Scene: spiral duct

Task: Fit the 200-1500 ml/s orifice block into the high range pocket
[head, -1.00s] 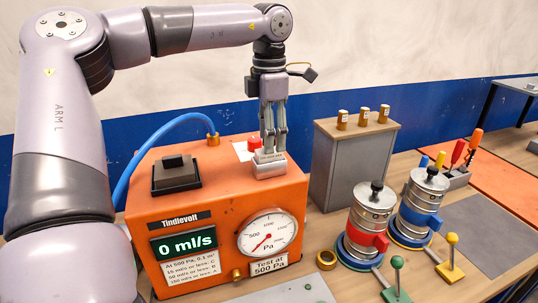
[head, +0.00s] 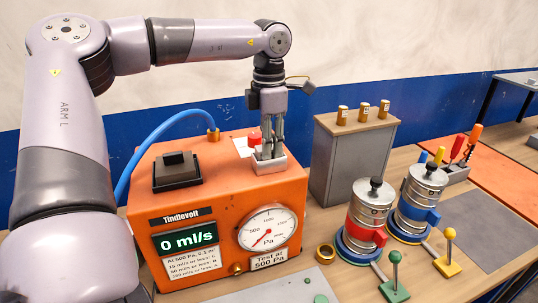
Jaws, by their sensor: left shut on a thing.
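The orange test unit (head: 215,188) stands on the bench, with a flow display reading 0 ml/s and a pressure gauge (head: 267,232) on its front. On its top right is a pale, square-edged pocket (head: 272,167). My left gripper (head: 268,155) points straight down there, its fingertips at the pocket opening. It is shut on the orifice block, which is mostly hidden between the fingers and the pocket walls. I cannot tell how deep the block sits. A dark block (head: 177,168) sits in a black holder at the unit's top left. My right gripper is not in view.
A blue hose (head: 150,140) arches over the unit's left back. A grey cabinet (head: 343,168) stands right of it; two metal cylinders (head: 368,207) and (head: 418,200) stand further right.

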